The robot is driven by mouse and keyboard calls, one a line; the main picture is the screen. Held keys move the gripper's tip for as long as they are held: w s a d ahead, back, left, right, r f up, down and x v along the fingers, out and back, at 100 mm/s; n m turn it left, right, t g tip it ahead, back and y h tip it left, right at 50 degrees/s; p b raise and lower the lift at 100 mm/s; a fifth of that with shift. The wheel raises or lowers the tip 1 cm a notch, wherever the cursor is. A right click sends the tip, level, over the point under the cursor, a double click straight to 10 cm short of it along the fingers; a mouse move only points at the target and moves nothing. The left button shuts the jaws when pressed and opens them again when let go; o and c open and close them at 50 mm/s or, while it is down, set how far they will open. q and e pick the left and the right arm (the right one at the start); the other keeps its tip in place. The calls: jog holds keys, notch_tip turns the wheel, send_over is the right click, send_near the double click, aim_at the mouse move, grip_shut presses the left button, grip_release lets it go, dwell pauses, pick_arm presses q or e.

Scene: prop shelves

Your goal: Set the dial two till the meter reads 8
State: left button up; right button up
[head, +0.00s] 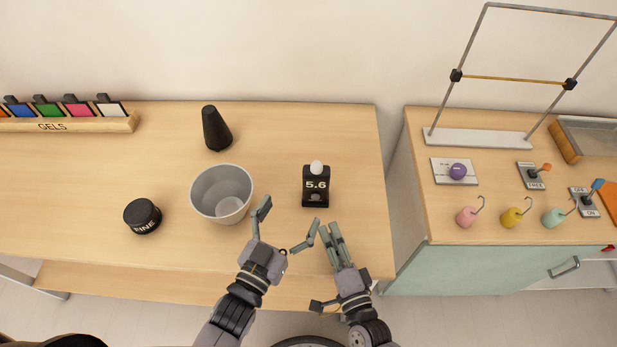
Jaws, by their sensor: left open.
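A small black meter box (316,189) stands upright on the left table, and its display reads 5.6. A white round knob sits at its top and a dark round part shows low on its front. A purple round knob (458,171) sits on a white plate on the right cabinet; I cannot tell from labels which knob is dial two. My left gripper (288,217) is open and empty, in front of the meter and to its left. My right gripper (332,231) is in front of the meter, its fingers close together; I cannot tell whether it is shut. Neither touches the meter.
A grey bin (222,196), a black cone (216,131) and a black jar (142,215) stand left of the meter. A gel rack (66,125) is at far left. Right of a gap, the cabinet carries a metal frame (478,138), switches and hooked weights (511,217).

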aim_at(314, 173)
pick_arm(q)
jog(key=x, duration=1.4)
jog(key=shift+c, duration=0.2)
jog(key=c, duration=1.5)
jog(key=o, duration=1.3)
jog(key=shift+c, duration=0.2)
jog(key=c, duration=0.9)
pick_arm(e)
jog(key=shift+c, duration=0.4)
